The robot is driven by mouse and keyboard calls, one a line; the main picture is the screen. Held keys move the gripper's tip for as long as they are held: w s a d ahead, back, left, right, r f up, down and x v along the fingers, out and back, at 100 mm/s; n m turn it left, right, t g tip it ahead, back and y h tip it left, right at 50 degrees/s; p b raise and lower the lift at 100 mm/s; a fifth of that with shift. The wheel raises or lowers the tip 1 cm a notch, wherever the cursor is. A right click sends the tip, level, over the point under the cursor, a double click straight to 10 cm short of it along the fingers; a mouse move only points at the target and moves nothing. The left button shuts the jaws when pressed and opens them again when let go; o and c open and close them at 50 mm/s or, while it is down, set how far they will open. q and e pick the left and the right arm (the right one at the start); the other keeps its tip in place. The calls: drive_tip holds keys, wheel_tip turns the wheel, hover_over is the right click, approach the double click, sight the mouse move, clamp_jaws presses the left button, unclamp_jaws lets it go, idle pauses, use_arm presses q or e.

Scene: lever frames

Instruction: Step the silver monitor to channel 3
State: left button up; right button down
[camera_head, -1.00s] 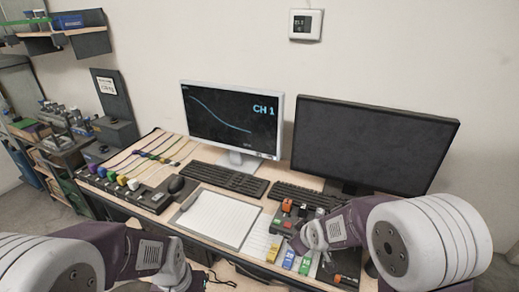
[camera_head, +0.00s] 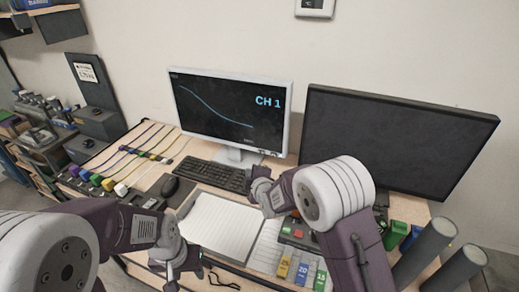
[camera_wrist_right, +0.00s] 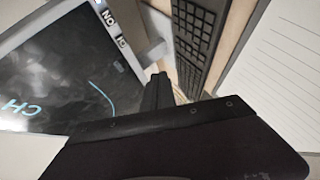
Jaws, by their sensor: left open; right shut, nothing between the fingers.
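The silver monitor (camera_head: 228,105) stands at the back of the desk and its screen reads CH 1 above a falling blue curve. Small buttons (camera_head: 268,152) sit on its lower right bezel. In the right wrist view the monitor (camera_wrist_right: 60,75) appears turned on its side, with marked bezel buttons (camera_wrist_right: 115,30) near the top. My right gripper (camera_head: 259,172) is shut and empty, just in front of and below that bezel corner; its dark fingers (camera_wrist_right: 160,88) show apart from the buttons. My left gripper (camera_head: 170,272) is open and empty near the desk's front edge, partly hidden.
A black monitor (camera_head: 390,145) with a blank screen stands to the right. A keyboard (camera_head: 212,176), mouse (camera_head: 169,187) and notepad (camera_head: 222,222) lie in front. A control box (camera_head: 297,232) and grey cylinders (camera_head: 428,248) are at the right.

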sight(261, 152)
drive_tip(key=w+d, duration=0.3)
drive_tip(key=w, duration=0.5)
drive_tip(key=shift+d+p, duration=0.15)
drive_tip(key=shift+p, duration=0.25)
drive_tip(key=shift+w, duration=0.1)
drive_tip(key=shift+w+f, duration=0.1)
drive_tip(key=shift+w, duration=0.05)
idle(1.6)
drive_tip(key=shift+w+d, duration=0.1)
drive_tip(key=shift+w, duration=0.2)
